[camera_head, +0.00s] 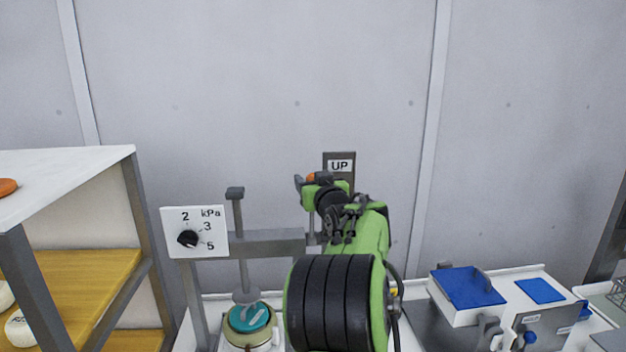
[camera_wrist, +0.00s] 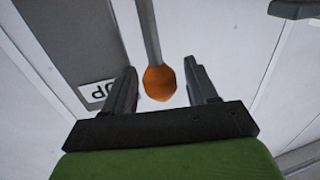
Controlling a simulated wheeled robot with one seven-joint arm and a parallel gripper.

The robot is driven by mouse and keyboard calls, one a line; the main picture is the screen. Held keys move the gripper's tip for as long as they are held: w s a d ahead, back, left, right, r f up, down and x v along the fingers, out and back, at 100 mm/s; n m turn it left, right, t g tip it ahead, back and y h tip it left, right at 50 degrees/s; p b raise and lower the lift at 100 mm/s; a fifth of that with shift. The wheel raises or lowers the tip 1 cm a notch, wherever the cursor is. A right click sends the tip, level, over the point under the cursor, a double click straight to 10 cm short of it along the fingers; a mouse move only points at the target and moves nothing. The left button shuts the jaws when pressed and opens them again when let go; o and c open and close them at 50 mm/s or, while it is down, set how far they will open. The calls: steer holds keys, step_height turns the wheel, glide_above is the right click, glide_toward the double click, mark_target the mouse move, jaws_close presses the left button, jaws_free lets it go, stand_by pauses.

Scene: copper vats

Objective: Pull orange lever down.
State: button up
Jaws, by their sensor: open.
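The orange lever knob (camera_wrist: 159,83) sits at the end of a grey rod in the wrist view. It lies between the two open fingers of my gripper (camera_wrist: 163,85), with a gap on each side. In the head view a small part of the orange knob (camera_head: 311,177) shows beside the fingers of my gripper (camera_head: 308,183). The dark panel with the "UP" label (camera_head: 340,166) stands just behind; the label also shows in the wrist view (camera_wrist: 97,93). My arm hides most of the lever in the head view.
A white dial plate marked kPa (camera_head: 195,232) and a press over a teal-topped pot (camera_head: 247,318) stand left of my arm. A shelf (camera_head: 70,280) is at far left. The wall (camera_head: 260,90) is close behind.

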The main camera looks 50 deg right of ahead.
jaws_close()
steer(key=shift+f+b, duration=0.15)
steer(key=shift+b, duration=0.25)
